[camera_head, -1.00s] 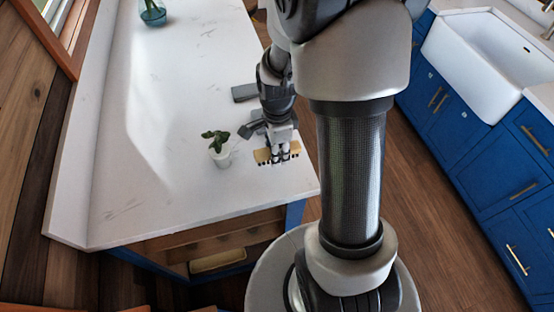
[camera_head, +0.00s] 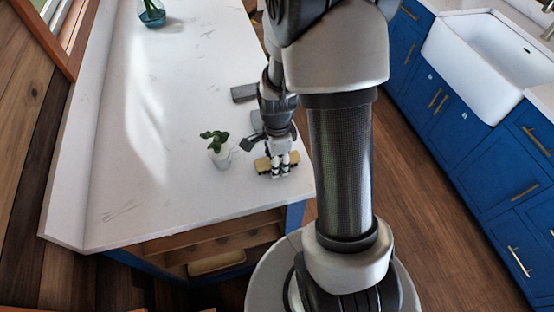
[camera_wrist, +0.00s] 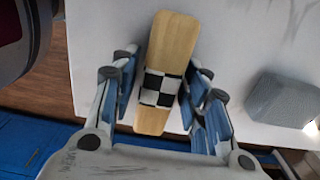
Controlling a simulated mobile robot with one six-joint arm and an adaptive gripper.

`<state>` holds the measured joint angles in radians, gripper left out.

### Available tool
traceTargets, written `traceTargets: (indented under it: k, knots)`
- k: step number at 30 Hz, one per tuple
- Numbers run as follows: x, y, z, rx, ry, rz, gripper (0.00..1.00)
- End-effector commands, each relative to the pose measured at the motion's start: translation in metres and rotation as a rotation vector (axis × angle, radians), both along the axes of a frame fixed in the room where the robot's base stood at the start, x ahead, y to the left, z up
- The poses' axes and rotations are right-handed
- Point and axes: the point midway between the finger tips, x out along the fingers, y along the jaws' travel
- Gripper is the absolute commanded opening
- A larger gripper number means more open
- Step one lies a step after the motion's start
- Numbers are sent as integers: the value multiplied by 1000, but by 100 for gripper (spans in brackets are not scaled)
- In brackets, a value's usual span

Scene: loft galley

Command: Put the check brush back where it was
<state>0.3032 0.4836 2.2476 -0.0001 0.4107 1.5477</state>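The check brush (camera_wrist: 170,50) is a pale wooden bar with a black-and-white checked band round its middle. In the wrist view it lies lengthwise between the fingers of my gripper (camera_wrist: 162,92), which flank the checked band closely on both sides. In the head view my gripper (camera_head: 280,170) points down and is shut on the brush (camera_head: 262,165) near the front right corner of the white counter (camera_head: 185,195). The fingers cover the brush's middle there. I cannot tell whether the brush touches the counter.
A small plant in a white pot (camera_head: 220,158) stands close to the left of my gripper. A teal vase (camera_head: 152,14) stands at the far end. An open drawer (camera_head: 215,262) shows below the counter.

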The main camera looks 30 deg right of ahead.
Motion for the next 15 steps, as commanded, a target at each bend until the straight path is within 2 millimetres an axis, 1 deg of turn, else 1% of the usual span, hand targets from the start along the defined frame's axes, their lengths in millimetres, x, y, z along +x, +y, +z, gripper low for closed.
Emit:
traceTargets:
  k: [11, 14, 15]
  knots:
    - [0, 0, 1, 0, 0, 0, 49]
    - [0, 0, 8, -1, -2, 0, 49]
    - [1, 0, 13, -1, -3, 0, 49]
